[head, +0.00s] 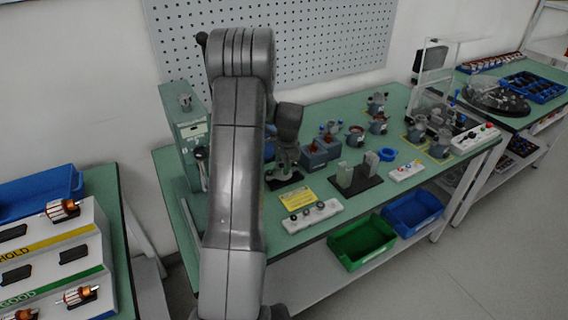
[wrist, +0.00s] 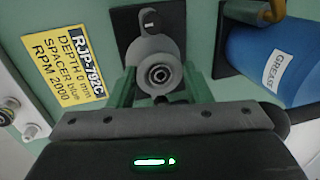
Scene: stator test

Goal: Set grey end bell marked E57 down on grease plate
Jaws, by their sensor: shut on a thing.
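My gripper (wrist: 160,90) is shut on a grey round end bell (wrist: 158,60), with a green finger on either side of it and the bore facing the wrist camera. No E57 mark is readable on it. A small black plate (wrist: 127,24) lies beyond the end bell in the wrist view, partly covered by it; it looks like the grease plate. In the head view, my gripper (head: 285,160) is over this black plate (head: 284,184) on the green bench. I cannot tell whether the end bell touches the plate.
A blue grease can (wrist: 270,62) stands close to the right of my gripper in the wrist view. A yellow card (wrist: 68,62) reading RJP-792C lies to the left. A white strip with rings (head: 312,216) is at the bench's front edge, and a black fixture (head: 368,184) stands to the right.

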